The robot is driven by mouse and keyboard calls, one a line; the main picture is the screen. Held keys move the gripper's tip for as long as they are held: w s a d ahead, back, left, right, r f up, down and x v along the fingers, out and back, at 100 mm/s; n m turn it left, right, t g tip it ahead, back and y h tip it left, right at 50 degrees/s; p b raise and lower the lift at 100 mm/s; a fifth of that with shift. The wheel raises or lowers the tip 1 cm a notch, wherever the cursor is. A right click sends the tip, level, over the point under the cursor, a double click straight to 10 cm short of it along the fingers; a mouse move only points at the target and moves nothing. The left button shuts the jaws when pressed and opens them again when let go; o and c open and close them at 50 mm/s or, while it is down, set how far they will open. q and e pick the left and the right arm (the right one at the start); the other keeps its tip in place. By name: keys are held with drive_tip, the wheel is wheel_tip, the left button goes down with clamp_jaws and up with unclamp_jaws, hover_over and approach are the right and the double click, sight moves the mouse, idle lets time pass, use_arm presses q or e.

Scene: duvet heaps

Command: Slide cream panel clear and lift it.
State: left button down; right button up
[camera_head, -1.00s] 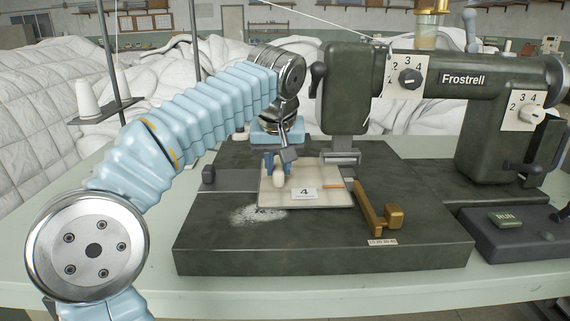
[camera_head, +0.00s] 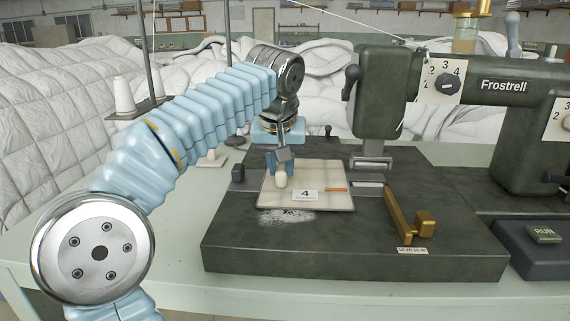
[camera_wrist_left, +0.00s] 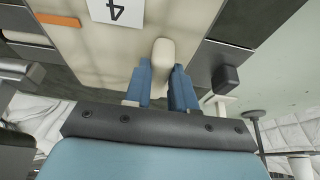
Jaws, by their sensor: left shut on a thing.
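The cream panel (camera_head: 328,202), with a card marked 4 and an orange strip, lies over the dark sewing machine bed (camera_head: 350,245). It looks flat; whether it touches the bed I cannot tell. My left gripper (camera_head: 281,178) is shut on the cream knob (camera_head: 281,180) near the panel's left side. In the left wrist view the knob (camera_wrist_left: 163,55) sits between the blue fingers (camera_wrist_left: 161,88), and the panel (camera_wrist_left: 100,45) extends away from it. A bare strip of metal plate (camera_head: 369,180) shows to the panel's right. My right gripper is out of view.
The machine head (camera_head: 382,95) stands behind and right of the panel. A small dark block (camera_head: 237,173) is at the left back of the bed. White quilted duvets (camera_head: 50,120) heap behind the table.

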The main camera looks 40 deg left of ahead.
use_arm(q)
drive_tip(key=c, duration=0.8)
unclamp_jaws()
drive_tip(key=shift+c, duration=0.2)
drive_tip(key=p+v, duration=0.4)
drive_tip(key=v, duration=1)
drive_tip(key=shift+f, duration=0.15)
